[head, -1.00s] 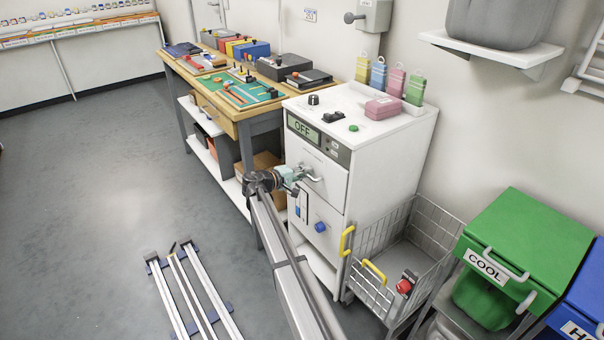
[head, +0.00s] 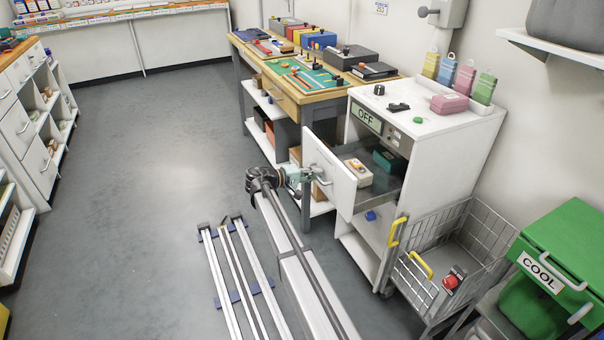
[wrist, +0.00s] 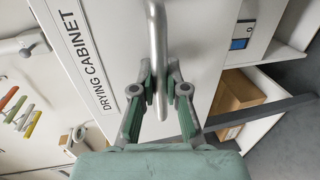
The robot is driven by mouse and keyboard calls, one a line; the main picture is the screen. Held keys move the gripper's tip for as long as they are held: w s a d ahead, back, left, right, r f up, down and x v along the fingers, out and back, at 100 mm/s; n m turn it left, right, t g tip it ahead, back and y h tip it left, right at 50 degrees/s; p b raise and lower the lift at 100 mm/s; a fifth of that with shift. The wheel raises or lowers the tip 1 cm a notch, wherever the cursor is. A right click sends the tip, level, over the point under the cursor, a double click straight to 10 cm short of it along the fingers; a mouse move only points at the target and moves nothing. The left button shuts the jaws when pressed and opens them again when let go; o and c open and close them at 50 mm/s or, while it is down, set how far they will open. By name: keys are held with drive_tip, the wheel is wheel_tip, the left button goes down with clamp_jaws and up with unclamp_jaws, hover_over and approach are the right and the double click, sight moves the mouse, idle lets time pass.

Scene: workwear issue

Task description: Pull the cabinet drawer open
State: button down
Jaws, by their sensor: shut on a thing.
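The white drying cabinet (head: 428,128) stands at the right of the head view, with a display reading OFF. Its drawer (head: 335,180) is pulled well out toward the left, and its inside shows. A cream box (head: 358,173) and a dark green box (head: 388,160) lie in the drawer. My gripper (head: 303,178) is at the drawer front's handle. In the wrist view the green fingers (wrist: 161,88) are shut around the grey bar handle (wrist: 158,45), beside the label DRYING CABINET (wrist: 86,62).
A wire basket (head: 450,255) with yellow handles stands right of the cabinet. A wooden workbench (head: 300,90) with tools stands behind the drawer. Metal rails (head: 240,275) lie on the floor. The grey floor (head: 160,150) to the left is clear.

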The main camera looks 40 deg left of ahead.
drive_tip(key=shift+s+a, duration=0.2)
drive_tip(key=shift+s, duration=0.3)
drive_tip(key=c, duration=1.4)
unclamp_jaws()
drive_tip(key=shift+c, duration=0.2)
drive_tip(key=v, duration=1.2)
drive_tip(key=shift+w+a+f, duration=0.1)
drive_tip(key=shift+a, duration=0.1)
